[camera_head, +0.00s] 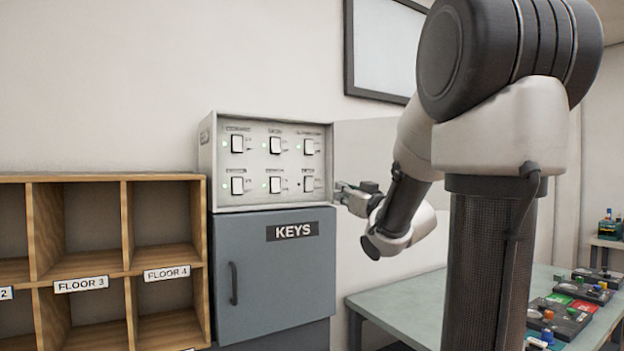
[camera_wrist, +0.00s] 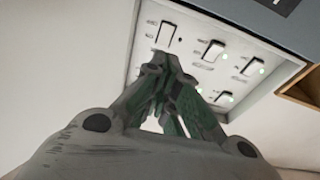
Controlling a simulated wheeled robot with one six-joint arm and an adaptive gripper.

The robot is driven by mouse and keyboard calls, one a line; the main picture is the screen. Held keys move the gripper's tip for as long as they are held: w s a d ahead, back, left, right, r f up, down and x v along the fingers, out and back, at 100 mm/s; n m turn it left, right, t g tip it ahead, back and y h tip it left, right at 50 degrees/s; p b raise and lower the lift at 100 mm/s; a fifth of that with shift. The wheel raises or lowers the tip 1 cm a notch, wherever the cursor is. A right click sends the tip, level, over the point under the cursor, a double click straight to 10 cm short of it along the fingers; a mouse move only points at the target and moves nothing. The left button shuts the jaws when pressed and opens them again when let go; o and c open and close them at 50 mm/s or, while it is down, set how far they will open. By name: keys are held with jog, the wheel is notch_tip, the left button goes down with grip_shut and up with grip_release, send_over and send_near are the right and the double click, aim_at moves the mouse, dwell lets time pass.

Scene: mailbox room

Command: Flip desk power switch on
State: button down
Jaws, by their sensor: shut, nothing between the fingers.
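A grey switch panel (camera_head: 270,165) with two rows of three white rocker switches is on the wall in the head view. Its labels are too blurred to tell which is the desk one. The lower right switch (camera_head: 309,184) is closest to my gripper (camera_head: 341,190), which is just to its right. In the wrist view my gripper (camera_wrist: 158,62) is shut and empty, its tips just below a white switch (camera_wrist: 165,36). The small indicator beside this switch is dark, while other visible indicators are green. I cannot tell whether the fingertips touch the switch.
The panel's door (camera_head: 365,146) is swung open to the right, behind my arm. A grey KEYS cabinet (camera_head: 275,280) stands below the panel. Wooden mail cubbies (camera_head: 128,255) are at left. A table (camera_head: 405,303) with coloured devices is at right.

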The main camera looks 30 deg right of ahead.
aim_at(310, 184)
jog(key=shift+s+a+r, duration=0.1)
jog(key=shift+a+r, duration=0.1)
jog(key=shift+r, duration=0.2)
jog(key=w+r, duration=0.1)
jog(key=w, duration=0.3)
jog(key=w+r, duration=0.1)
jog(key=w, duration=0.8)
jog(key=shift+w+a+r, duration=0.2)
jog(key=shift+w+r, duration=0.15)
jog(key=shift+r, duration=0.05)
